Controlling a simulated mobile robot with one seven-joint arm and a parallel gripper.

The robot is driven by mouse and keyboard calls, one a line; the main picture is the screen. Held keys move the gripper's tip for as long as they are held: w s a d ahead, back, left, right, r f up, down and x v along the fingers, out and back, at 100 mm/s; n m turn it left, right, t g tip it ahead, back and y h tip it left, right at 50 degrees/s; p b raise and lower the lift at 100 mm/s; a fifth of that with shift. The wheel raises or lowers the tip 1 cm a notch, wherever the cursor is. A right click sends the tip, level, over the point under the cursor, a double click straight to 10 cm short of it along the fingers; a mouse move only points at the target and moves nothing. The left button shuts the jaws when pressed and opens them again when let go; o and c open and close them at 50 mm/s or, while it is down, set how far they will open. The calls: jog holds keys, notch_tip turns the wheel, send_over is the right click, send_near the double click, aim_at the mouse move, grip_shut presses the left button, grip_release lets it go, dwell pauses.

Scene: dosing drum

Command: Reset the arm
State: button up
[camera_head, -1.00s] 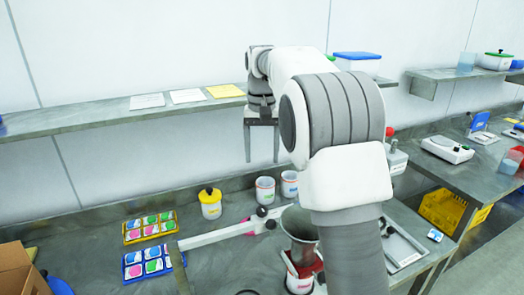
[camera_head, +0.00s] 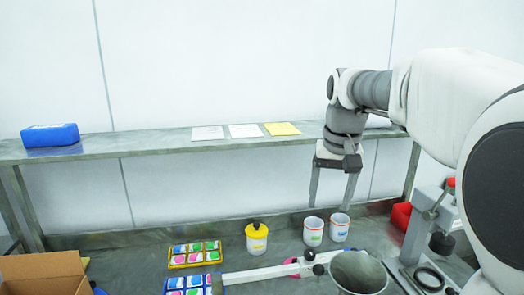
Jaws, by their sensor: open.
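My gripper (camera_head: 332,184) hangs pointing down from my bent arm, right of the picture's middle. Its two fingers are well apart, with nothing between them. It appears in front of the shelf edge and wall, above two white cups (camera_head: 313,231) with coloured labels. My arm fills the right side and hides part of the bench there.
A shelf (camera_head: 160,142) bears a blue box (camera_head: 50,135) and several paper sheets (camera_head: 245,131). Below, the bench holds a yellow jar (camera_head: 256,238), trays of coloured pieces (camera_head: 195,254), a metal funnel (camera_head: 358,271) and a cardboard box (camera_head: 45,274).

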jog(key=s+f+n+t, duration=0.1)
jog(key=s+f+t, duration=0.1)
jog(key=s, duration=0.9)
jog(key=s+f+t, duration=0.1)
jog(key=s+f, duration=0.3)
jog(key=s, duration=0.7)
jog(key=shift+f+n+t, duration=0.35)
jog(key=shift+n+t, duration=0.05)
